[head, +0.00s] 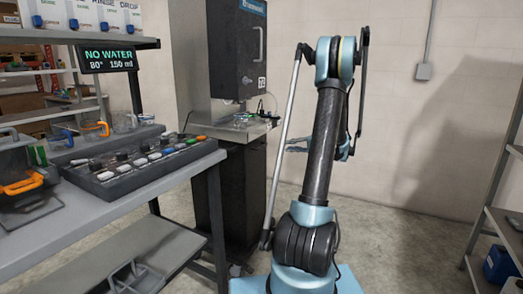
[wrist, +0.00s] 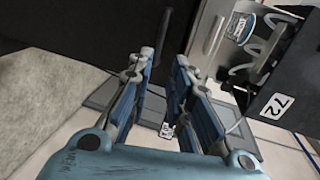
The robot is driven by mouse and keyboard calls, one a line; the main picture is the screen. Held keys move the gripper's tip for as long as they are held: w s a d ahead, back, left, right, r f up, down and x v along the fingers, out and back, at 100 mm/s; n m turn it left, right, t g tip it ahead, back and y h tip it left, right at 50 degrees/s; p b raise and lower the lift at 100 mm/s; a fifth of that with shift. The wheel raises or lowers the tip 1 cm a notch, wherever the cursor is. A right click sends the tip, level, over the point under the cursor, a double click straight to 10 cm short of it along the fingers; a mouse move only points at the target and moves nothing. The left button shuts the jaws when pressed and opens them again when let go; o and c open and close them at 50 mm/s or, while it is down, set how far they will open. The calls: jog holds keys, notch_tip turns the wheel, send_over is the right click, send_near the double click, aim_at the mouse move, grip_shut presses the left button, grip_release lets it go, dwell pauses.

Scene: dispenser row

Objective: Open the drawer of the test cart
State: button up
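A dark cabinet (head: 243,200) stands on the floor behind the workbench, under a tall black machine. It looks like the test cart, but I cannot make out a drawer front or handle on it in the head view. My gripper (wrist: 160,66) is open, with two blue-padded fingers apart and nothing held between them. In the wrist view a dark bar (wrist: 163,36) shows just beyond the fingertips; I cannot tell whether it is a handle.
The black machine (head: 237,45) bears a 72 label, also visible in the wrist view (wrist: 281,105). A workbench (head: 150,215) with a tray of coloured pods (head: 145,160) stands at left. A metal shelf (head: 490,215) stands at right. Open floor lies between.

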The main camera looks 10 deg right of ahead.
aim_at(262, 147)
jog(key=x, duration=1.7)
jog(key=shift+w, duration=0.25)
jog(key=shift+a, duration=0.1)
grip_shut()
